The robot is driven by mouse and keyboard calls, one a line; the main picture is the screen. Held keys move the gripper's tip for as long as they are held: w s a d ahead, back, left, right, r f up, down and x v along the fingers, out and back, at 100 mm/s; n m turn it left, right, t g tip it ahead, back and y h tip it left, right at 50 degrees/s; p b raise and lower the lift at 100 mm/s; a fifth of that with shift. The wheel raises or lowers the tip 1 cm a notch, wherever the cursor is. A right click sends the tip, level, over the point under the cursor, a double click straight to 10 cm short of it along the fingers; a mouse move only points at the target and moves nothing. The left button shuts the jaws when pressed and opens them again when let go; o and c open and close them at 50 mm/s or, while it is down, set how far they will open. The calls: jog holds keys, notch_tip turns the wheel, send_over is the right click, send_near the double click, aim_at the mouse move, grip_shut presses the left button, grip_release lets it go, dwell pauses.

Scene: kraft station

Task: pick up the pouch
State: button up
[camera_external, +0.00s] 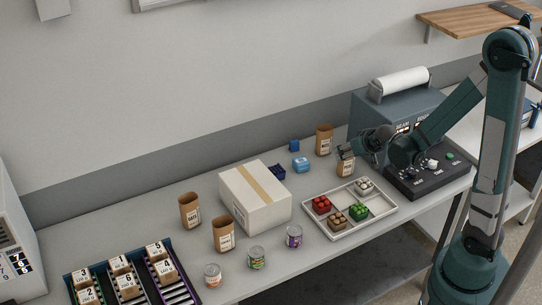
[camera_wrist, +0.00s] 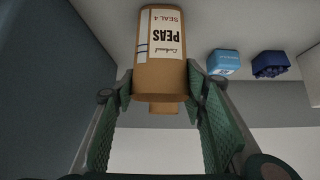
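A brown kraft pouch (camera_external: 346,168) stands at the back right of the bench, left of the dark console. In the wrist view, this pouch (camera_wrist: 160,65) has a white label reading PEAS, SEAL 4, upside down. My gripper (camera_external: 346,152) is at its upper part. In the wrist view the two green-padded fingers of my gripper (camera_wrist: 159,88) flank the pouch, one tip at each side, very close to its edges. I cannot tell whether they press on it. The pouch looks upright; its contact with the bench is unclear.
Another kraft pouch (camera_external: 324,139) stands just behind. A light blue box (camera_external: 300,164) and dark blue block (camera_external: 277,173) lie left. A divided white tray (camera_external: 330,235) with coloured blocks is in front. The console (camera_external: 428,176) is close on the right. A carton (camera_external: 255,205) stands farther left.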

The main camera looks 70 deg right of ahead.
jog(key=shift+r, duration=0.15)
jog(key=shift+c, duration=0.3)
jog(key=shift+r+p, duration=0.95)
jog(key=shift+r, duration=3.9)
jog(key=shift+w+a, duration=0.1)
jog(key=shift+w, duration=0.05)
jog(key=w+a+r+n+t+y+p, duration=0.1)
jog(key=w+a+r+n+y+p, duration=0.2)
jog(key=w+a, duration=0.9)
jog(key=w+a+r+n+t+y+p, duration=0.1)
jog(key=w+a+r+n+y+p, duration=0.2)
jog(key=w+a+r+n+y, duration=0.4)
jog(key=w+a+r+n, duration=0.3)
jog(key=w+a, duration=0.3)
jog(key=a, duration=0.2)
jog(key=shift+w+r+n, duration=0.15)
jog(key=shift+w+n, duration=0.05)
jog(key=shift+n, duration=0.5)
jog(key=shift+f, duration=2.95)
